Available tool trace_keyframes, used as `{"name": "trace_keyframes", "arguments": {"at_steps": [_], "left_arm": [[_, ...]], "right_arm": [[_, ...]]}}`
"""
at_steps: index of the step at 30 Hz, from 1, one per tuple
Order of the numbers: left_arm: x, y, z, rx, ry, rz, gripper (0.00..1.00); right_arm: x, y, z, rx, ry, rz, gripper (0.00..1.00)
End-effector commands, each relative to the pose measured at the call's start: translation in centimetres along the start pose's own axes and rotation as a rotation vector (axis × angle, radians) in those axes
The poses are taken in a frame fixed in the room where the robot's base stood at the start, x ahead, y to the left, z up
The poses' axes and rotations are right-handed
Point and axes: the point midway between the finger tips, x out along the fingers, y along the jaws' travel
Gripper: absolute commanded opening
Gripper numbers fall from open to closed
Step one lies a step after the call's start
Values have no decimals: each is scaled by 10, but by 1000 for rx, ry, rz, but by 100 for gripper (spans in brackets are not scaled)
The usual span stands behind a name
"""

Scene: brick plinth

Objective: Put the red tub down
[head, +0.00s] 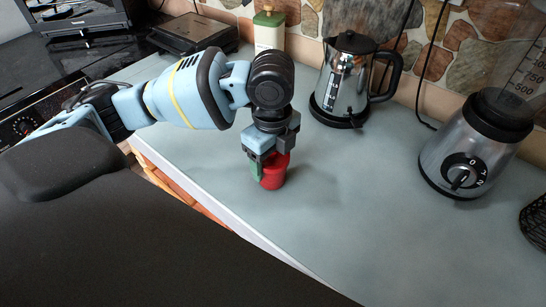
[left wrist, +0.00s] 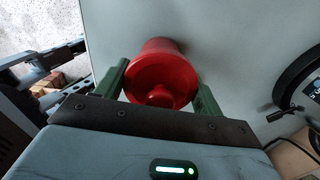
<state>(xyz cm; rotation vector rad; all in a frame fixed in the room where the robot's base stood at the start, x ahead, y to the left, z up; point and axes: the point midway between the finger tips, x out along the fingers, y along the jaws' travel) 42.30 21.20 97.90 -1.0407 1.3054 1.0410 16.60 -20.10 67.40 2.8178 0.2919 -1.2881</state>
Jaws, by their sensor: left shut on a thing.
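The red tub (head: 272,177) is at the grey-blue counter (head: 340,215), near its front edge, below my left gripper (head: 268,165). In the head view it looks upright, and I cannot tell whether its base touches the counter. In the left wrist view the red tub (left wrist: 162,75) sits between the two green fingers of my left gripper (left wrist: 160,92), with its lid and knob toward the camera. My left gripper is shut on it. The gripper hides part of the tub's top in the head view. My right gripper is not in view.
A kettle (head: 340,85) stands behind the tub, and a blender (head: 466,150) stands to the right. A white bottle with a green top (head: 269,32) and a dark grill (head: 193,34) are at the back. The counter right of the tub is clear.

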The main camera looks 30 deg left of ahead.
Motion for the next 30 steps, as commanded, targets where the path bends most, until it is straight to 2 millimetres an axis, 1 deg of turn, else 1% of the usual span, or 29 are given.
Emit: {"name": "trace_keyframes", "arguments": {"at_steps": [12,13,17,26,28,30], "left_arm": [[4,0,0,0,1,-1,46],[4,0,0,0,1,-2,72],[4,0,0,0,1,-2,89],[4,0,0,0,1,-2,90],[1,0,0,1,1,-3,90],[-7,-1,0,0,0,-6,90]], "right_arm": [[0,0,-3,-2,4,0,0],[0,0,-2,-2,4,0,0],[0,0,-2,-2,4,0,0],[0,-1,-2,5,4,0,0],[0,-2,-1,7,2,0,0],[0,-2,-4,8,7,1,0]]}}
